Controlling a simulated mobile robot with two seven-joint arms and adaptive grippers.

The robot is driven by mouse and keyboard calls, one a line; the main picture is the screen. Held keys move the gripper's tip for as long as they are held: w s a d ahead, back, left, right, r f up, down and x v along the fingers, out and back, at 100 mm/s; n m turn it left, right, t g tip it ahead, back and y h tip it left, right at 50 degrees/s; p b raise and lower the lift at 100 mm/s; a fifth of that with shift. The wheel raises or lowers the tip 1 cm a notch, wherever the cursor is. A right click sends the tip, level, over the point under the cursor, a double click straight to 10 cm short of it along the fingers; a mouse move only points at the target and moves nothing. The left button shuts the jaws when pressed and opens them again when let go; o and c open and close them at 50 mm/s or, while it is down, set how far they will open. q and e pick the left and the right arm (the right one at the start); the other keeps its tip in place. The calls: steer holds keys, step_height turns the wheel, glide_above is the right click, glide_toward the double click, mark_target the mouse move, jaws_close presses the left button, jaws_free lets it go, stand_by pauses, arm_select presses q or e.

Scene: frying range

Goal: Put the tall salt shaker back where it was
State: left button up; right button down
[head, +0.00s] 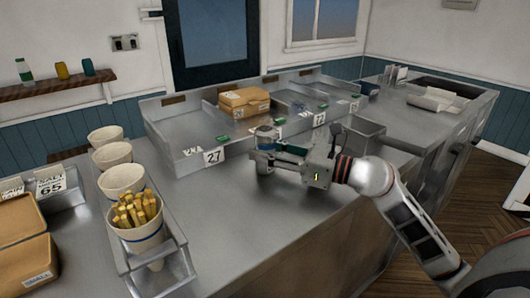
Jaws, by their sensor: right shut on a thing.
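The tall salt shaker (265,138) is a pale upright cylinder with a bluish-grey upper part, in the middle of the head view. My right gripper (268,156) comes in from the right, is shut on the shaker and covers its lower part. The shaker is close to the front of the steel bays on the counter. I cannot tell whether its base touches the counter. My left gripper is not in view.
Steel bays with a brown box (243,101) and number cards (214,156) stand behind the shaker. A rack of paper cups (122,180), one with fries (135,212), stands at the left. Bare counter (225,205) lies in front. A steel container (357,137) is close right of my gripper.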

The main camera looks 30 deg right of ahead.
steer(key=shift+r, duration=0.15)
steer(key=shift+f, duration=0.2)
steer(key=c, duration=1.4)
jaws_free()
steer(key=shift+c, duration=0.2)
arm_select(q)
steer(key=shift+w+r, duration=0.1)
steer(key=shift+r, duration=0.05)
arm_select(e)
steer(key=shift+r, duration=0.1)
steer(key=b+v, duration=0.1)
steer(key=v, duration=0.9)
steer(key=shift+s+d, duration=0.25)
steer(key=shift+s, duration=0.1)
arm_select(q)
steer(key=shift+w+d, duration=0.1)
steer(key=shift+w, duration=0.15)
arm_select(e)
steer(key=shift+s+d+r, duration=0.1)
steer(key=shift+s+d, duration=0.2)
steer(key=shift+s, duration=0.25)
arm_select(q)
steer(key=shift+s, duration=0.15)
